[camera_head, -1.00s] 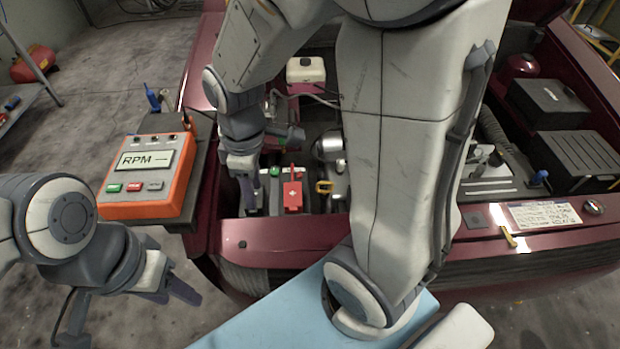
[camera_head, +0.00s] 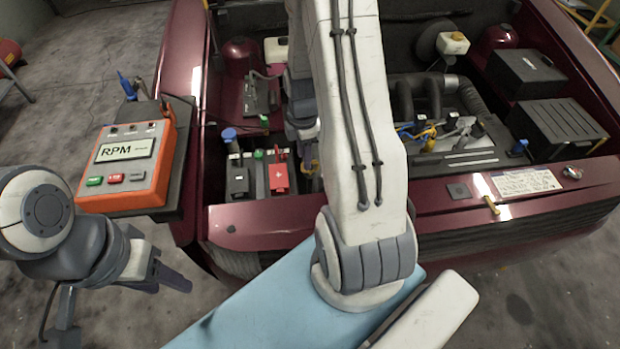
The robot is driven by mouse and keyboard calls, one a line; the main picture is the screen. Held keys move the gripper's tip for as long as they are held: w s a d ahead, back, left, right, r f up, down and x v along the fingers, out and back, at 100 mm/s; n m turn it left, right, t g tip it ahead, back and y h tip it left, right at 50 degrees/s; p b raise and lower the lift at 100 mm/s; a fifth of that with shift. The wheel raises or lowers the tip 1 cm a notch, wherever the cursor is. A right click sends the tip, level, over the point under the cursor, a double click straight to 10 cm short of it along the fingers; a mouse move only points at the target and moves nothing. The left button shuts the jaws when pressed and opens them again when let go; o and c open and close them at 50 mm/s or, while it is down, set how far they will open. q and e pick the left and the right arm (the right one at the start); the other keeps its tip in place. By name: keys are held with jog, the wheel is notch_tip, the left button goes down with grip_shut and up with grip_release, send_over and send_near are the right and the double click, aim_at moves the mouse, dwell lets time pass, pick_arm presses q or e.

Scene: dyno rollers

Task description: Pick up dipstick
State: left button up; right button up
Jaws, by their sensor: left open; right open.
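A yellow loop handle (camera_head: 312,168), which looks like the dipstick's, shows in the engine bay just right of the red-covered battery. My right arm hides most of it, and its stem cannot be seen. My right gripper (camera_head: 305,146) is directly above and beside this handle, pointing down into the bay. It is partly covered by my own forearm and is open. I cannot tell whether its fingers touch the handle. My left gripper (camera_head: 170,281) is open and empty at the lower left, outside the car and below the RPM meter.
An orange RPM meter (camera_head: 128,165) stands left of the maroon car (camera_head: 300,222). A battery (camera_head: 238,180) with a red cover (camera_head: 279,178) sits left of my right gripper. Yellow-handled (camera_head: 425,134) and blue parts lie right of my forearm.

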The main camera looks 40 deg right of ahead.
aim_at(312, 172)
jog(key=shift+w+f, duration=0.15)
jog(key=shift+f, duration=1.05)
jog(key=shift+w+f, duration=0.15)
jog(key=shift+f, duration=1)
grip_shut()
